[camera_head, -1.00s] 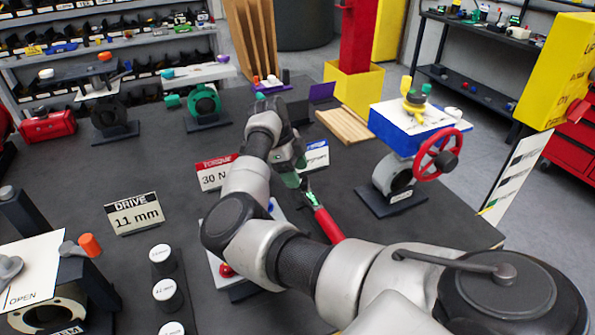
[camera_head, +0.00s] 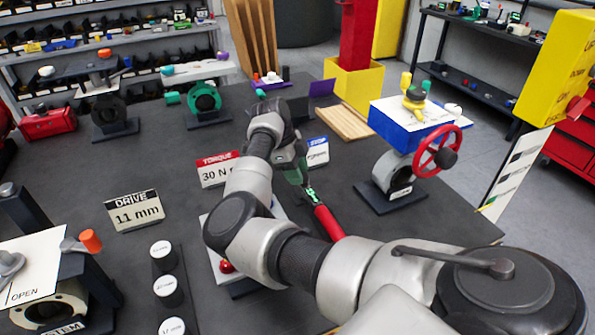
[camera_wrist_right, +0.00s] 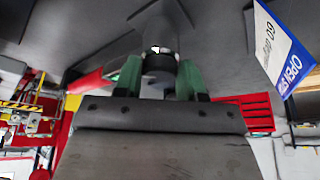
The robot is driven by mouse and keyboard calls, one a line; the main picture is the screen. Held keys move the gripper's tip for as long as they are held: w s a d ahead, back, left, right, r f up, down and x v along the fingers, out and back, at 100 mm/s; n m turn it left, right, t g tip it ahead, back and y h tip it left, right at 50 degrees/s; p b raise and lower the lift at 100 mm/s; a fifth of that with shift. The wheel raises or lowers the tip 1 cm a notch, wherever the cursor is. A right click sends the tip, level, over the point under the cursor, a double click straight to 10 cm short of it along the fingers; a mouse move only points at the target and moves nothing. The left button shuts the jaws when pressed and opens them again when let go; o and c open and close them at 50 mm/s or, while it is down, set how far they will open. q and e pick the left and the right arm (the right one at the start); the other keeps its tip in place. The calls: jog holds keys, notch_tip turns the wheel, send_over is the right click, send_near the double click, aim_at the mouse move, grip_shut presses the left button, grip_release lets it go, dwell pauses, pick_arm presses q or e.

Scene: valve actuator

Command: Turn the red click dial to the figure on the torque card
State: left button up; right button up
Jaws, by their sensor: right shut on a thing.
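The torque card (camera_head: 214,172) stands on the bench with a red top. It reads 30 N, and the rest of its line is hidden by my right arm. A red-handled tool (camera_head: 328,222) lies slanting across the bench. My right gripper (camera_head: 295,175), with green fingers, is by its upper end. In the right wrist view, my right gripper (camera_wrist_right: 159,80) is shut on a dark round part (camera_wrist_right: 160,65), with the red handle (camera_wrist_right: 92,81) to the left. I cannot make out a dial or its figures. A small red knob (camera_head: 226,266) shows beside my arm. My left gripper is out of view.
A drive card (camera_head: 134,211) reads 11 mm. Capped sockets (camera_head: 166,289) stand in front. A blue stop card (camera_head: 317,152) stands behind the gripper.

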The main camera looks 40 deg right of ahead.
jog(key=m+b, duration=0.1)
jog(key=m, duration=0.1)
jog(key=m+y+b, duration=0.1)
jog(key=b, duration=0.1)
jog(key=shift+w+d+f+m+g, duration=0.1)
jog(key=shift+d+f+m+g, duration=0.1)
jog(key=shift+m+g, duration=0.15)
jog(key=m+y+b, duration=0.1)
jog(key=m, duration=0.1)
jog(key=m+y+b, duration=0.1)
jog(key=m+b, duration=0.1)
jog(key=shift+d+m, duration=0.2)
jog(key=shift+m, duration=0.05)
jog(key=m+b, duration=0.1)
jog(key=m+y+b, duration=0.1)
jog(key=m, duration=0.1)
jog(key=shift+d+r+m+b, duration=0.1)
jog(key=shift+d+m+b, duration=0.05)
jog(key=shift+m+b, duration=0.2)
jog(key=shift+s+d+r+m+t+y+b, duration=0.1)
jog(key=shift+m+t+y+b, duration=0.3)
jog(key=shift+m, duration=0.5)
jog(key=shift+s+m+t+y+b, duration=0.1)
jog(key=shift+m+t+y+b, duration=0.25)
jog(key=shift+m, duration=0.5)
jog(key=o, duration=0.9)
jog(key=shift+o, duration=0.2)
